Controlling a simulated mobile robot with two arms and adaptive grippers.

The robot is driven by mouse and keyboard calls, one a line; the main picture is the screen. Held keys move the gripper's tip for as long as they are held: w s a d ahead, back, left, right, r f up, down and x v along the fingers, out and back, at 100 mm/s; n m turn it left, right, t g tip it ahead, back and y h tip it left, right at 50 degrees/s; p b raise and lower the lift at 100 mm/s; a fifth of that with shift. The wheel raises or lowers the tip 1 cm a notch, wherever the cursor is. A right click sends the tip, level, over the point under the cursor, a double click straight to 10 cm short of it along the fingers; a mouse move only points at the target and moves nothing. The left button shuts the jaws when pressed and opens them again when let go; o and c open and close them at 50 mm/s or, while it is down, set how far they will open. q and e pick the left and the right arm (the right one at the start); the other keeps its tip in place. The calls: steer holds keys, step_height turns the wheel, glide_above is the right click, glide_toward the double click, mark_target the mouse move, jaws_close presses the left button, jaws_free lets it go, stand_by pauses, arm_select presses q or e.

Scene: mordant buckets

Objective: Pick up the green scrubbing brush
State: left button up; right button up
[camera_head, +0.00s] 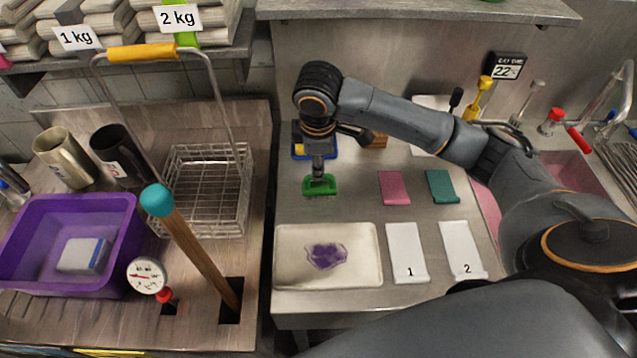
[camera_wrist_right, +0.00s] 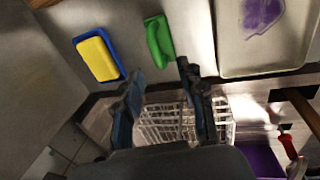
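The green scrubbing brush (camera_head: 320,186) lies on the grey counter behind the white tray. In the right wrist view the brush (camera_wrist_right: 159,42) lies just beyond the fingertips. My right gripper (camera_head: 319,172) points down close over the brush, partly covering it in the head view. In the wrist view my right gripper's two fingers (camera_wrist_right: 158,78) are apart with nothing between them. I cannot tell whether a finger touches the brush. My left gripper is not in view.
A blue-and-yellow block (camera_wrist_right: 98,55) lies beside the brush. The white tray (camera_head: 284,277) holds a purple patch. Pink (camera_head: 394,187) and teal (camera_head: 440,187) cloths lie to the right. A wire basket (camera_head: 208,228) and purple tub (camera_head: 70,205) stand left.

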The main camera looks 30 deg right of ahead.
mark_target(319, 185)
step_height(319, 185, down, 2)
steer(key=shift+w+d+f, duration=0.15)
steer(key=shift+f, duration=0.05)
steer(key=shift+w+f, duration=0.2)
steer(key=shift+f, duration=0.1)
steer(key=f, duration=0.1)
steer(key=f+p, duration=0.2)
steer(key=f, duration=0.1)
steer(key=shift+w+d, duration=0.4)
steer(key=shift+w+f, duration=0.15)
steer(key=shift+f, duration=0.4)
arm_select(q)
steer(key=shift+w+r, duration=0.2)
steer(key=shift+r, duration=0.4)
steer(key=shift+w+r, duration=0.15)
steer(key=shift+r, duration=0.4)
arm_select(e)
jaws_close()
